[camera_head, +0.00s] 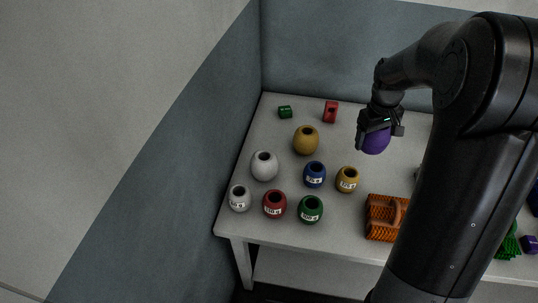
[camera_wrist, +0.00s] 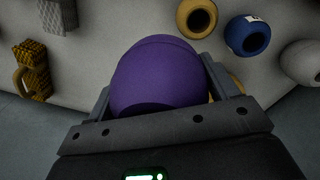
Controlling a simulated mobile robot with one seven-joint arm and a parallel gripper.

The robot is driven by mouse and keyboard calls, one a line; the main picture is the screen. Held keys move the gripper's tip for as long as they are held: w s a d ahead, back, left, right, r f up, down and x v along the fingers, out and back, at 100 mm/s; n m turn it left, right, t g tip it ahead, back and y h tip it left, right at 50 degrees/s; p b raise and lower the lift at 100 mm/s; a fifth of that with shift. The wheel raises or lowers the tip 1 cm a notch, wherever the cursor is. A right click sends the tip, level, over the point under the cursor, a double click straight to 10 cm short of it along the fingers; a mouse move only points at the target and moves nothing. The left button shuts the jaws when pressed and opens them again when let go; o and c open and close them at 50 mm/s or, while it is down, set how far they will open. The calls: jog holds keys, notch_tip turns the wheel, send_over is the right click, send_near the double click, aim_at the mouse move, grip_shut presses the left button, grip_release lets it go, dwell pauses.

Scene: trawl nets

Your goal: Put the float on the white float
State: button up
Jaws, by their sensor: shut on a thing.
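A purple float (camera_head: 376,141) is held in my gripper (camera_head: 380,127), above the table's back right part. In the wrist view the purple float (camera_wrist: 160,75) fills the space between the fingers (camera_wrist: 158,90). A large plain white float (camera_head: 264,166) stands on the table at the left, hole up, well left of my gripper and apart from it. It seems to be the white float (camera_wrist: 302,62) at the right edge of the wrist view. A smaller white float (camera_head: 239,199) with a weight label stands in front of it, near the left front corner.
Around the white float stand a large ochre float (camera_head: 306,140) and labelled blue (camera_head: 314,174), yellow (camera_head: 347,180), red (camera_head: 275,204) and green (camera_head: 310,210) floats. Orange netting (camera_head: 381,218) lies at the front. Small green (camera_head: 285,112) and red (camera_head: 330,111) pieces lie at the back.

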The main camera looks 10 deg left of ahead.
jog(key=s+a+r+n, duration=0.2)
jog(key=a+r+n, duration=0.1)
jog(key=a, duration=0.6)
jog(key=s+a+r+n, duration=0.2)
jog(key=s+a+r, duration=0.1)
jog(key=a, duration=0.7)
send_over(265, 155)
notch_tip(265, 155, down, 7)
jog(key=shift+s+f, duration=0.1)
jog(key=shift+s, duration=0.05)
jog(key=shift+a+f, duration=0.1)
jog(key=shift+f, duration=1.85)
jog(key=shift+f, duration=0.1)
jog(key=o, duration=1)
jog(key=r, duration=0.8)
jog(key=s+r, duration=0.1)
jog(key=r, duration=0.3)
jog(key=shift+a+r, duration=0.1)
jog(key=shift+a, duration=0.15)
